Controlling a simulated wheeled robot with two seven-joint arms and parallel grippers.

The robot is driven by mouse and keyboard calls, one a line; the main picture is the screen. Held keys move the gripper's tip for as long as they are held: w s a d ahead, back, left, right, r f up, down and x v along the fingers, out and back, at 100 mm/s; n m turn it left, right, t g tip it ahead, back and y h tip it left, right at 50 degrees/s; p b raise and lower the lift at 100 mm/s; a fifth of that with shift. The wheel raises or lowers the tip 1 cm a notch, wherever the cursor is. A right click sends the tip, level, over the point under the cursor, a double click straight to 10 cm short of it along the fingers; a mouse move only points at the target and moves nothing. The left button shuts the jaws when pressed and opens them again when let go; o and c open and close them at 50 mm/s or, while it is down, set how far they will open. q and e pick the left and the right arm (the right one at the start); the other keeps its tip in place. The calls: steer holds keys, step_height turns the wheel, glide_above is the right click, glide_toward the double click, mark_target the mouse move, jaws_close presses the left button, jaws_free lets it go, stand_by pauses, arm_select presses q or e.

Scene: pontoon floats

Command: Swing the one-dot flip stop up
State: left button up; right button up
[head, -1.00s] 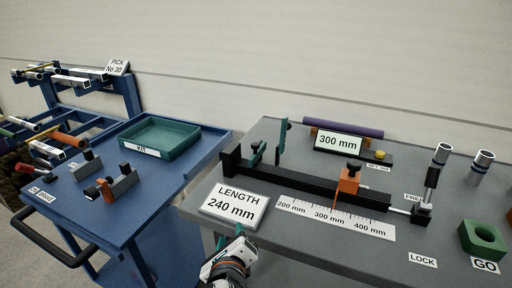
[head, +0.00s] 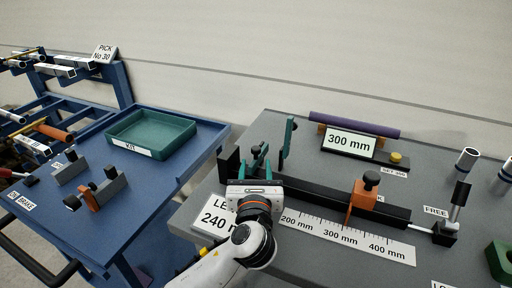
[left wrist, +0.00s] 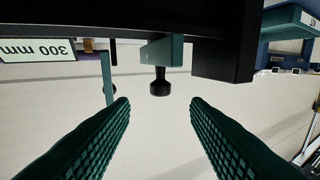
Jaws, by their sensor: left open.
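My left gripper (head: 257,172) is open at the left end of the black rail (head: 325,200). In the left wrist view its two green ribbed fingers (left wrist: 160,112) are spread and empty. A green flip stop piece with a black knob (left wrist: 160,84) shows beyond and between the fingertips, apart from them. In the head view this piece is mostly hidden by my gripper. A second green piece (head: 288,138) stands upright behind the rail; it also shows in the left wrist view (left wrist: 107,78). I cannot make out dots on either piece. My right gripper is not in view.
An orange stop (head: 362,200) with a black knob sits on the rail, behind a length scale (head: 340,238). A 300 mm sign (head: 349,143) and a purple tube (head: 355,124) lie behind. A blue cart with a green tray (head: 152,135) stands left.

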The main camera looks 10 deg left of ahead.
mark_target(256, 152)
arm_select(q)
steer(key=w, duration=0.4)
steer(key=shift+a, duration=0.2)
steer(key=w, duration=0.2)
steer(key=shift+w+a, duration=0.1)
steer(key=shift+w, duration=0.85)
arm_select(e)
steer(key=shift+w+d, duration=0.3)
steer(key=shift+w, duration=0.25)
arm_select(q)
steer(key=shift+c, duration=0.4)
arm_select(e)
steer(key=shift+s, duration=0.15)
arm_select(q)
jaws_close()
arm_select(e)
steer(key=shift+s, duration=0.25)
